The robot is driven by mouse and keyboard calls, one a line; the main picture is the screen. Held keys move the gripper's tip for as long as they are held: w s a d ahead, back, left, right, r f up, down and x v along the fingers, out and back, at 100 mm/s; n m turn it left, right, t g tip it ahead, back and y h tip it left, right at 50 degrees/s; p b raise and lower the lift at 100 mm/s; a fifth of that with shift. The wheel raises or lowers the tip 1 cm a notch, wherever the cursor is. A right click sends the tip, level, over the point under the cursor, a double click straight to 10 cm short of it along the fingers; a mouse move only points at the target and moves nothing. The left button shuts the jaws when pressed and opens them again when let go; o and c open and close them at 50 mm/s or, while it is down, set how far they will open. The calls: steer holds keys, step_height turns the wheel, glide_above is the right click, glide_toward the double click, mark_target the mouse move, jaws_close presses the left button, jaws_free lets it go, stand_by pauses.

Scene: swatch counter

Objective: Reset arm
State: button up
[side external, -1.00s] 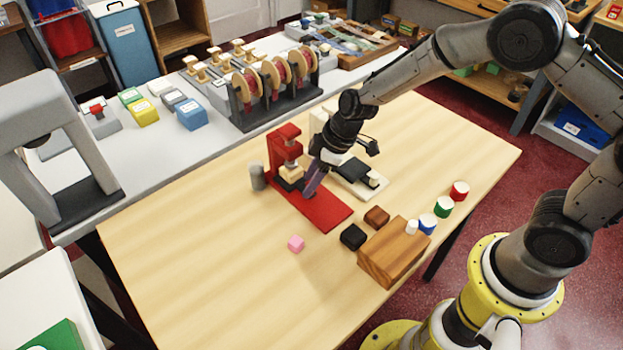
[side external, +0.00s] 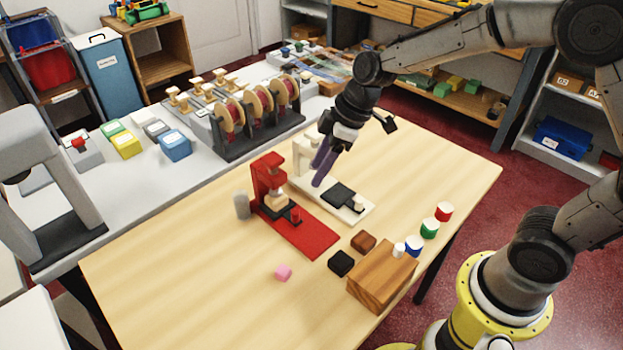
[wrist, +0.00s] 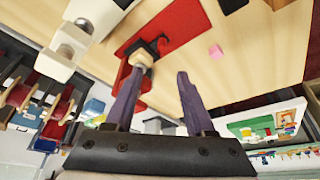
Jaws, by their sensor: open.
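My gripper (side external: 322,168) is open and empty, held above the table between the red press and the white press. Its two purple fingers also show spread apart in the wrist view (wrist: 155,88). The red press (side external: 268,178) stands on a red base plate, with a pale block (side external: 277,201) under its head. The white press (side external: 306,150) stands behind it to the right, on a white base with a black pad (side external: 341,194). In the wrist view the red press (wrist: 124,72) lies partly behind the left finger.
A wooden block (side external: 382,277), black block (side external: 341,263), brown block (side external: 363,242) and pink cube (side external: 283,273) sit at the table's front. Blue, green and red capped cylinders (side external: 429,228) line the right side. A grey cylinder (side external: 241,206) stands beside the red press. The left front table is clear.

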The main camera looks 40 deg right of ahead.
steer(key=shift+s+d+r, duration=0.1)
steer(key=shift+r, duration=0.2)
steer(key=s+d+r+m+t+h, duration=0.1)
steer(key=s+d+r+t, duration=0.1)
steer(key=s+r, duration=0.4)
steer(key=s+d+r+m+t, duration=0.1)
steer(key=s+d+r, duration=0.15)
steer(key=r, duration=0.55)
steer(key=s+d+f+m+h, duration=0.1)
steer(key=s+f+m, duration=0.1)
steer(key=s, duration=0.5)
steer(key=s+d+f+m+h, duration=0.1)
steer(key=s+d+m, duration=0.1)
steer(key=s+m, duration=0.3)
steer(key=shift+s+d+f+g, duration=0.15)
steer(key=shift+s+f+g, duration=0.2)
steer(key=shift+s, duration=0.85)
